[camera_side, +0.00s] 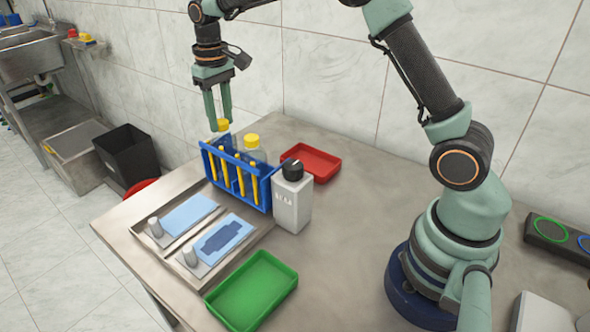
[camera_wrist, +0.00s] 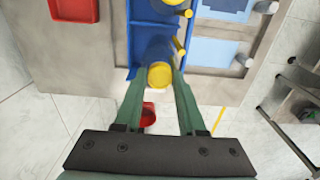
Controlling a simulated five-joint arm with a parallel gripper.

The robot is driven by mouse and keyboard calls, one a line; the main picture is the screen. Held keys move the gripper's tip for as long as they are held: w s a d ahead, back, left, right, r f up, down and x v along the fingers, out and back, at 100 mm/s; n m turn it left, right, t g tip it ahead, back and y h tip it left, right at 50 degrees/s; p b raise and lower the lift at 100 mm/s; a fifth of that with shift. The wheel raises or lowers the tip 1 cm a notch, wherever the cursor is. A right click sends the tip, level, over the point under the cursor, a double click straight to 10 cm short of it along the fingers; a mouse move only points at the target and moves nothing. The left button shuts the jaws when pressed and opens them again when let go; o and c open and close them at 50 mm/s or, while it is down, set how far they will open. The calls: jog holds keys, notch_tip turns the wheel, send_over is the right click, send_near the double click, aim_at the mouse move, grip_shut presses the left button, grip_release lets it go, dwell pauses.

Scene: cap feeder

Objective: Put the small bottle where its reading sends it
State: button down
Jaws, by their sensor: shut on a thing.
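My gripper (camera_side: 220,122) points down at the left end of the blue rack (camera_side: 262,190), its fingers shut on the yellow cap of a small bottle (camera_side: 223,126). The wrist view shows this cap (camera_wrist: 160,75) between my fingertips (camera_wrist: 160,84). Most of the bottle's body is hidden by the rack; I cannot tell whether it is lifted. A second clear bottle (camera_side: 257,155) with a yellow cap stands beside it, at the back of the rack.
Several thin yellow tubes (camera_side: 241,180) stand in the rack's front. A red tray (camera_side: 318,163) lies behind right, a green tray (camera_side: 252,292) in front. A metal tray (camera_side: 172,265) holds two light-blue pads and grey knobs. The table between the green tray and my base is clear.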

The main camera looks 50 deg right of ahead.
jog(key=shift+r, duration=0.2)
notch_tip(320, 180, up, 13)
jog(key=shift+f, duration=0.15)
dwell(2.2)
jog(key=shift+a, duration=0.1)
